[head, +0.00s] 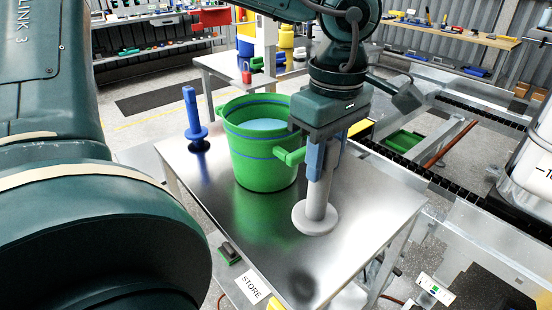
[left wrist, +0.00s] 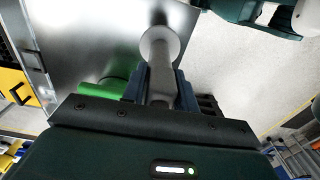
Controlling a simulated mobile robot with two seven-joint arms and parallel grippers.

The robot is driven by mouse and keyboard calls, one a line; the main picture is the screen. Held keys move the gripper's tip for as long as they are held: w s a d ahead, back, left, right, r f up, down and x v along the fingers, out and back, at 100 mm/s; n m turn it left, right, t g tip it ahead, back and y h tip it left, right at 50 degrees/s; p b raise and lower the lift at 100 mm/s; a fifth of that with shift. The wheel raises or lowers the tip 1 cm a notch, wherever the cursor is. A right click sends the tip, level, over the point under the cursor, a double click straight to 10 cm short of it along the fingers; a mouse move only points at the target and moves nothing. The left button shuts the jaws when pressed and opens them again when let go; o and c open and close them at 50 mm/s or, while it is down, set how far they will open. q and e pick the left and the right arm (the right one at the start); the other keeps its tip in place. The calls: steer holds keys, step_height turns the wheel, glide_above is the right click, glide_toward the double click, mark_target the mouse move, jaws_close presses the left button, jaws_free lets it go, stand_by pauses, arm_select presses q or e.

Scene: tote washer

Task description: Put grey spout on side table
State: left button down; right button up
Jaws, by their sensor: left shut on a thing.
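The grey spout (head: 316,217), a pale tube with a round flange at its lower end, is upright over the metal table (head: 352,205). My left gripper (head: 325,155) is shut on its upper part, with blue fingers on either side. The tube and flange also show between the fingers in the left wrist view (left wrist: 160,65). The flange is at or just above the tabletop; I cannot tell if it touches. I cannot tell for sure which table is the side table. My right gripper is not in view.
A green bucket (head: 258,170) stands close left of the gripper, its green side outlet near the fingers. A blue flanged piece (head: 193,115) stands at the table's back left. A STORE label (head: 253,289) is at the front. The table's front right is clear.

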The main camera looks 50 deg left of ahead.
mark_target(318, 207)
arm_select(q)
steer(key=shift+s+f, duration=0.15)
steer(key=shift+f, duration=0.2)
steer(key=shift+f+b, duration=0.4)
steer(key=shift+f, duration=4.25)
steer(key=c, duration=1.1)
jaws_free()
steer(key=shift+r, duration=0.1)
step_height(318, 207, up, 12)
steer(key=shift+d+r+p, duration=0.1)
steer(key=shift+p, duration=0.55)
